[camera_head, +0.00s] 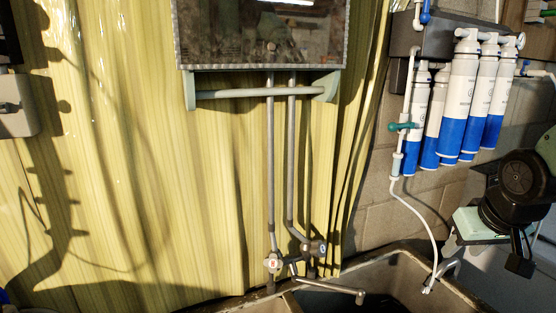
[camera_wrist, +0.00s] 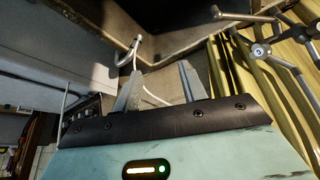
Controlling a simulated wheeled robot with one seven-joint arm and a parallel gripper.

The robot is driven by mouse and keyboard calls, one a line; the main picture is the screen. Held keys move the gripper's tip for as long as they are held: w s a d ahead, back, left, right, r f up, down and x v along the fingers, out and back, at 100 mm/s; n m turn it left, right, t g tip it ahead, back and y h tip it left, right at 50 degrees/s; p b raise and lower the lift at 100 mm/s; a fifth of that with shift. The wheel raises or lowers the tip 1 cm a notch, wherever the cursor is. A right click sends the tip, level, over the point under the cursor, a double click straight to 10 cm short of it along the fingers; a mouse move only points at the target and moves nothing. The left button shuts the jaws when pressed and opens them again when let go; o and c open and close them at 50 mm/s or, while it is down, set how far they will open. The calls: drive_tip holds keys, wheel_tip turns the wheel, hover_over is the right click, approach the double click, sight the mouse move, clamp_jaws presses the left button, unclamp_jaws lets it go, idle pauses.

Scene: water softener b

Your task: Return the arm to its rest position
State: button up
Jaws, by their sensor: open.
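My gripper (camera_wrist: 158,88) is open in the wrist view, with its two grey fingers apart and nothing between them. Behind the fingers are the sink and a white hose. In the head view, part of my arm (camera_head: 515,190), black and pale green, is at the right edge, below and right of the filter cartridges. The fingertips cannot be made out clearly there.
White-and-blue filter cartridges (camera_head: 458,105) hang on the block wall, beside a teal valve handle (camera_head: 403,126). A white hose (camera_head: 418,212) runs down to the sink (camera_head: 400,270). A faucet (camera_head: 330,287) with two knobs reaches over the sink. A mirror (camera_head: 260,35) hangs above.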

drive_tip(key=s+a+f+n+g, duration=0.1)
drive_tip(key=s+a+f+g, duration=0.25)
drive_tip(key=s, duration=0.45)
drive_tip(key=s+a+n+g, duration=0.1)
drive_tip(key=s+a+n, duration=0.2)
drive_tip(key=s+a, duration=0.3)
drive_tip(key=s+a+r+n+y, duration=0.1)
drive_tip(key=s+a+n, duration=0.3)
drive_tip(key=a, duration=0.7)
drive_tip(key=shift+s+g+b, duration=0.35)
drive_tip(key=shift+s, duration=0.75)
drive_tip(key=shift+r, duration=0.1)
